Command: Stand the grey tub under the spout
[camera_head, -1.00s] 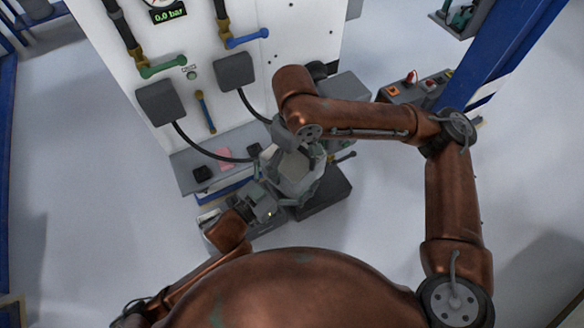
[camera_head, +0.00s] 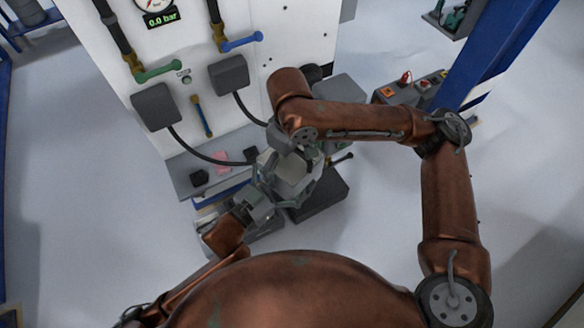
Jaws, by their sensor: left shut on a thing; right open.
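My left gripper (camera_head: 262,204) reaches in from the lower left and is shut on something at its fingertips. What it holds is mostly hidden by the grippers, and I cannot tell for sure whether it is the grey tub. My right gripper (camera_head: 287,187) hangs from the bent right arm just above and beside the left one. It is open, its fingers close to or overlapping the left fingertips in this view. A light grey shape shows between the grippers; I cannot tell tub from gripper housing. I cannot make out the spout.
A white panel (camera_head: 255,100) with a gauge (camera_head: 155,8), a green lever (camera_head: 158,71) and a blue lever (camera_head: 242,42) stands behind. A grey ledge (camera_head: 183,170) runs along its foot. A dark block (camera_head: 322,195) sits right of the grippers. Floor farther right is clear.

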